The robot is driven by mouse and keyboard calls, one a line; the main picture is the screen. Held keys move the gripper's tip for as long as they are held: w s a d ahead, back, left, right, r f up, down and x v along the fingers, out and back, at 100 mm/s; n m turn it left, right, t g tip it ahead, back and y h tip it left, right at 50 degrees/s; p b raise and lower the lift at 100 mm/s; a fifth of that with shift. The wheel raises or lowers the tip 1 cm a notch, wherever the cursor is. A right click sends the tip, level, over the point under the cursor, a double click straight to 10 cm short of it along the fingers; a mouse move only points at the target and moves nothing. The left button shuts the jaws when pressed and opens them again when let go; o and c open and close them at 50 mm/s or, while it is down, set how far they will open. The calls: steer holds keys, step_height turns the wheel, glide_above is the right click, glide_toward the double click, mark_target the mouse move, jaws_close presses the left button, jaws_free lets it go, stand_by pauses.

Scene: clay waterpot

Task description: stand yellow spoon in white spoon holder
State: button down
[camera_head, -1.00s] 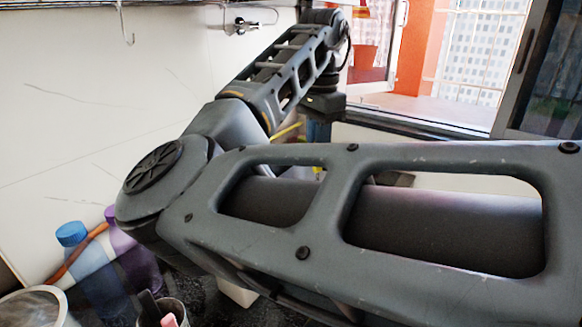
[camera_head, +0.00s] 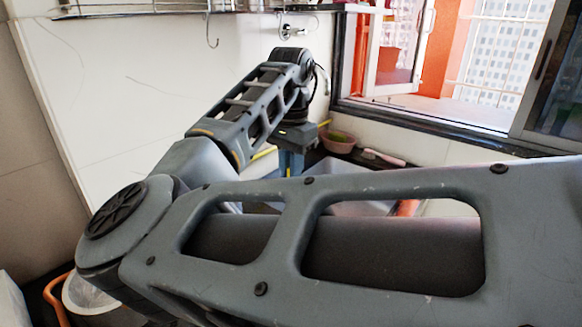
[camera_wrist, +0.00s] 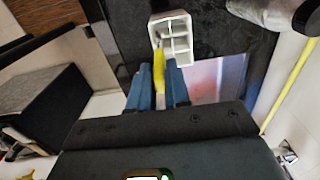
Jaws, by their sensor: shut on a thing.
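The white spoon holder (camera_wrist: 181,25) shows in the wrist view as an open box with several compartments, on a dark counter. My gripper (camera_wrist: 158,74) has its blue fingers closed on the yellow spoon (camera_wrist: 159,62). The spoon's yellow end points toward the holder and overlaps its near left edge in the picture; I cannot tell whether it is inside or above it. In the head view my gripper (camera_head: 291,164) hangs over the counter area at the back, largely behind my arm. I cannot make out the holder in the head view.
A long yellow stick (camera_wrist: 290,88) slants at the right. A wire rack with a hook (camera_head: 212,30) hangs on the wall.

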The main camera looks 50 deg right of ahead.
steer(key=shift+d+f+b, duration=0.1)
steer(key=shift+f+b, duration=1.2)
steer(key=shift+f, duration=0.15)
steer(key=shift+f+b, duration=1.45)
steer(key=shift+f, duration=2.3)
steer(key=c, duration=1)
jaws_free()
